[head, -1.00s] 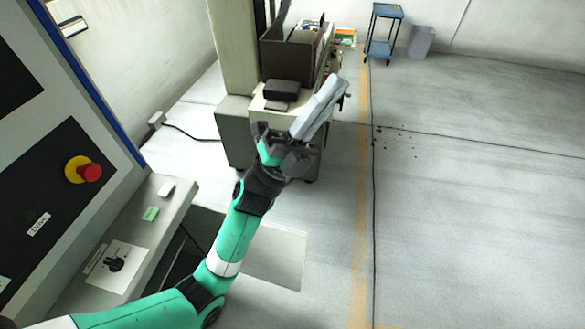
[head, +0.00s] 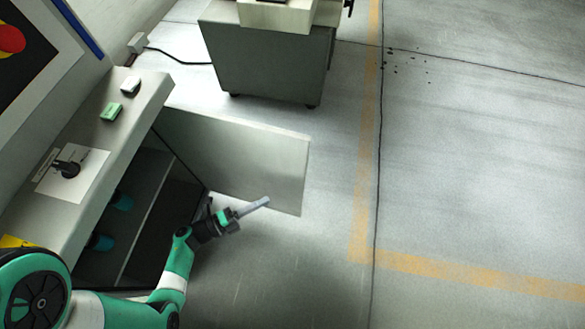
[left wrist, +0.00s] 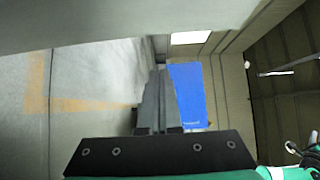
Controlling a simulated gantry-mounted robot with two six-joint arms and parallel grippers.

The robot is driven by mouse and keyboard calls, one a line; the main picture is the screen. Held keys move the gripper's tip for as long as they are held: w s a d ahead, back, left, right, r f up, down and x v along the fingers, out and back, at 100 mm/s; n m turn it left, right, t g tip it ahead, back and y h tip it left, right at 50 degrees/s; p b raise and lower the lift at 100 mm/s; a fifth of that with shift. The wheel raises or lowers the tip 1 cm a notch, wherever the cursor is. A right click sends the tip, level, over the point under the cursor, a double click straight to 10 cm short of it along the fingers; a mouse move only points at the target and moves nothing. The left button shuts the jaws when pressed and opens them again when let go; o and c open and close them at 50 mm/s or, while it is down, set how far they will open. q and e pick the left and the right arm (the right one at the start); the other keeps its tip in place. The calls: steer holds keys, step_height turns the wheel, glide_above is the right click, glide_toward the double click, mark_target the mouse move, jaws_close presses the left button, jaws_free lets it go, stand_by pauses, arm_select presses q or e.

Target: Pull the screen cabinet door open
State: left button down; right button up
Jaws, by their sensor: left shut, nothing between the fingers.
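The screen cabinet door (head: 250,150) is a flat grey panel. It stands swung out from the cabinet (head: 150,100), showing the dark inside. My left gripper (head: 262,203) is low in front of the door's inner face, near its lower edge. Its fingers are shut and empty; I cannot tell whether they touch the door. In the left wrist view the closed grey fingers (left wrist: 157,105) point away from the camera, with a large pale surface across the top. My right gripper is not in view.
A green block (head: 111,112) and a rotary switch (head: 67,169) are on the cabinet top. A grey wheeled unit (head: 265,65) stands behind the door. Floor to the right is clear.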

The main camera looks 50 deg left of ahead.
arm_select(q)
steer(key=b, duration=0.3)
glide_toward(304, 172)
steer(key=w+d, duration=0.2)
steer(key=d, duration=0.1)
steer(key=w, duration=0.1)
steer(key=w+a, duration=0.2)
steer(key=shift+w+r+b, duration=0.15)
steer(key=shift+w+b, duration=0.2)
steer(key=shift+d, duration=0.1)
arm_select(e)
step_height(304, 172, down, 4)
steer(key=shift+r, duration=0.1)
